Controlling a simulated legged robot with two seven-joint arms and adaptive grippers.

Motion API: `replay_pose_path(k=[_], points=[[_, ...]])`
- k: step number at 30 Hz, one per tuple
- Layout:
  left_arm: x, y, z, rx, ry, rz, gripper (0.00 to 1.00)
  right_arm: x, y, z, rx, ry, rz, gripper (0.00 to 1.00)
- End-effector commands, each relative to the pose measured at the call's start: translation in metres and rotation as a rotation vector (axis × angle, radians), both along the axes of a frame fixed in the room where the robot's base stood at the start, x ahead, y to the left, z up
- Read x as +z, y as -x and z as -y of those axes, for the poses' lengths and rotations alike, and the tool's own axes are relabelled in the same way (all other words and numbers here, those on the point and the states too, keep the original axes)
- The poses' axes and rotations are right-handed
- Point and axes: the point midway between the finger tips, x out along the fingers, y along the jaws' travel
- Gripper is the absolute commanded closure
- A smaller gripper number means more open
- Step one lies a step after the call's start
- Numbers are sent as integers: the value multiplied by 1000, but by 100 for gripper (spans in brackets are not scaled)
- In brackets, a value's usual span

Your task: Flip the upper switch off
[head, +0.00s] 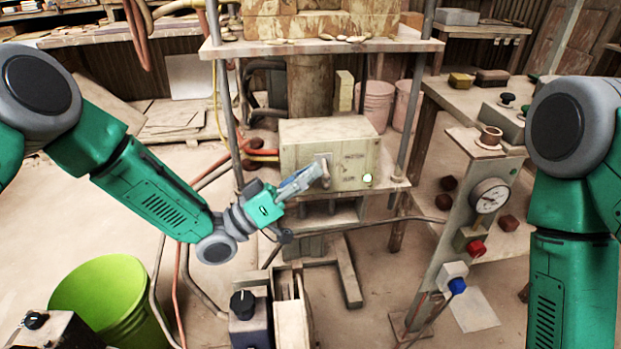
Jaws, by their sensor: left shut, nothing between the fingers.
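A pale control box (345,152) sits on the lower shelf of the press frame. A switch lever (324,172) shows on its front face at the left, and a lit round lamp (368,178) shows at the lower right. My left gripper (316,173) is shut and empty, with its tips right at the lever; I cannot tell whether they touch it. The gripper partly hides the switch plate, so the lever's exact position is unclear. My right arm (560,230) hangs at the right edge, and its gripper is out of view.
A post with a pressure gauge (490,196), a red knob (476,248) and a blue knob (457,286) stands at the right. A green bucket (112,298) is at the lower left. The upper shelf (330,47) spans above the box. Hoses hang left of the frame.

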Motion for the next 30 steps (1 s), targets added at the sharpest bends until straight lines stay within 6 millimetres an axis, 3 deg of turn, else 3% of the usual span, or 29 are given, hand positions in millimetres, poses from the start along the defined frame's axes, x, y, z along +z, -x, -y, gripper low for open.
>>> replay_pose_path(k=[8, 21, 30], points=[[-5, 4, -11, 3, 1, -4, 100, 2, 2, 0, 0, 0, 3, 60], [-46, 36, -81, 2, 0, -4, 100, 2, 1, 0, 0, 0, 4, 60], [-55, 44, -97, 1, 1, -1, 100, 2, 1, 0, 0, 0, 4, 60]])
